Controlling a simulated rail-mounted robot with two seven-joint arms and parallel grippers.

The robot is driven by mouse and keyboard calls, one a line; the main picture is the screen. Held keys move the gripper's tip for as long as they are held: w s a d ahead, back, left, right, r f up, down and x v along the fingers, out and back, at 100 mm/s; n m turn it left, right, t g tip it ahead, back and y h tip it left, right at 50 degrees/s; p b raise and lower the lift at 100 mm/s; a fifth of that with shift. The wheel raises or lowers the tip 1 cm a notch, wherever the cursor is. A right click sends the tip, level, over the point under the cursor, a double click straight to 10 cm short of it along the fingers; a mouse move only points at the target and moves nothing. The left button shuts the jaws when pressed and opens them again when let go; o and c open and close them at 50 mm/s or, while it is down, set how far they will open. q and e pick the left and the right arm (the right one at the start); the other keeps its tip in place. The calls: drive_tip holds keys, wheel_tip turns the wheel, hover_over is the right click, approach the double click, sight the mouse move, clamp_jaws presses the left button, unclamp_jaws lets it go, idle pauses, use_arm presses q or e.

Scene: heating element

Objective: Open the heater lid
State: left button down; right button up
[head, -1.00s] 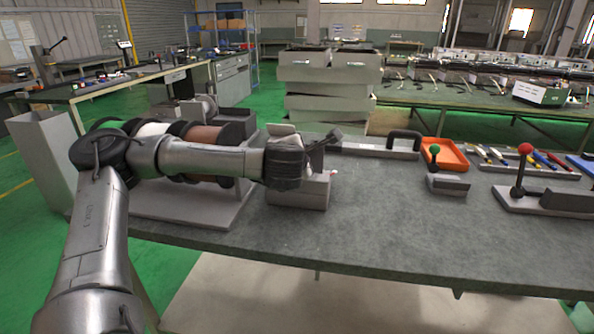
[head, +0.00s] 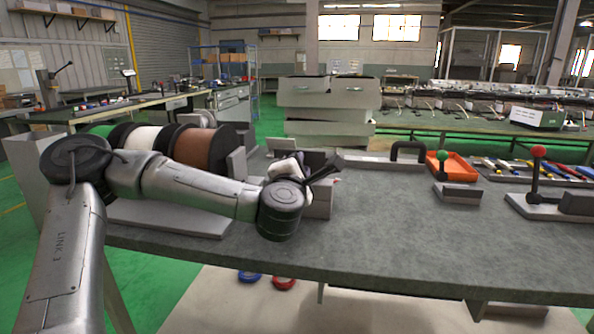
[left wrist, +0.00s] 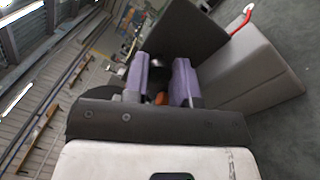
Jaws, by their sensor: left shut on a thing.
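The heater is a light grey box on the bench, partly hidden behind my left wrist in the head view (head: 321,203). Its grey body (left wrist: 250,72) also shows at the right of the left wrist view, with a red piece at its upper end. A dark flat plate, which looks like the lid (left wrist: 185,38), stands tilted beside the body. My left gripper (left wrist: 160,85) has its purple-padded fingers close together at the plate's lower edge, shut on what appears to be the lid; the contact is partly hidden. It also shows in the head view (head: 320,173). My right gripper is out of view.
Wire spools (head: 202,147) on a stand are at the left, behind my left arm. An orange tray (head: 455,168), a green-knobbed lever (head: 442,156) and a red-knobbed lever (head: 538,152) are to the right. The bench front (head: 400,240) is clear.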

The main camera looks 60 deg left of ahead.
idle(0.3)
use_arm(q)
drive_tip(key=c, duration=0.9)
unclamp_jaws()
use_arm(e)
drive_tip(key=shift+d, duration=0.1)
